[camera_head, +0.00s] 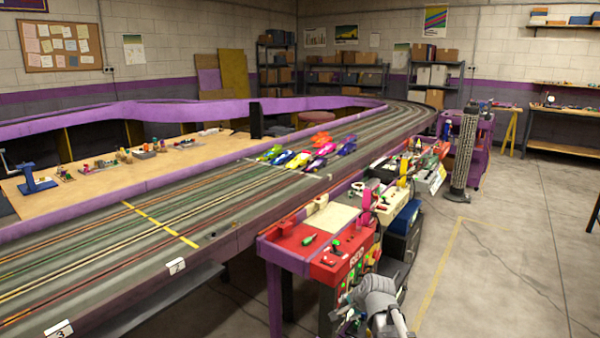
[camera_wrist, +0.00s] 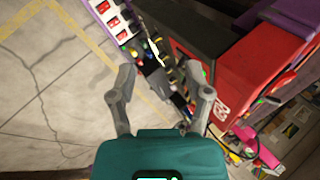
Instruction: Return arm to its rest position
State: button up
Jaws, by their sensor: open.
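My gripper (camera_wrist: 158,82) shows in the wrist view with its two grey fingers spread apart and nothing between them. It points down past the side of a red control box (camera_wrist: 240,75). A dark shelf area with small coloured parts lies beyond the fingertips, and I cannot tell the exact distance. In the head view, part of my grey arm shows low at the bottom, in front of the red control box (camera_head: 336,262). The fingertips are hard to make out there.
A slot track (camera_head: 130,240) runs from front left to the back, with several coloured cars (camera_head: 320,148) on it. A cluttered row of benches and boxes stands along its right side. A grey column (camera_head: 464,150) stands on the floor. Open concrete floor (camera_head: 520,250) lies to the right.

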jog(key=s+d+r+n+g+h+p, duration=0.1)
jog(key=s+r+n+g+p, duration=0.1)
jog(key=s+r+p, duration=0.3)
jog(key=s+d+r+n+g+h+p, duration=0.1)
jog(key=s+r+n+p, duration=0.4)
jog(key=r+p, duration=0.6)
jog(key=s+r+n+g+h+p, duration=0.1)
jog(key=s+r+n+g+p, duration=0.2)
jog(key=s+r+p, duration=0.3)
notch_tip(320, 180, up, 3)
jog(key=p, duration=0.4)
jog(key=shift+s+d+n+p, duration=0.25)
jog(key=shift+d+n+p, duration=0.1)
jog(key=shift+d+n, duration=0.05)
jog(key=shift+c, duration=0.5)
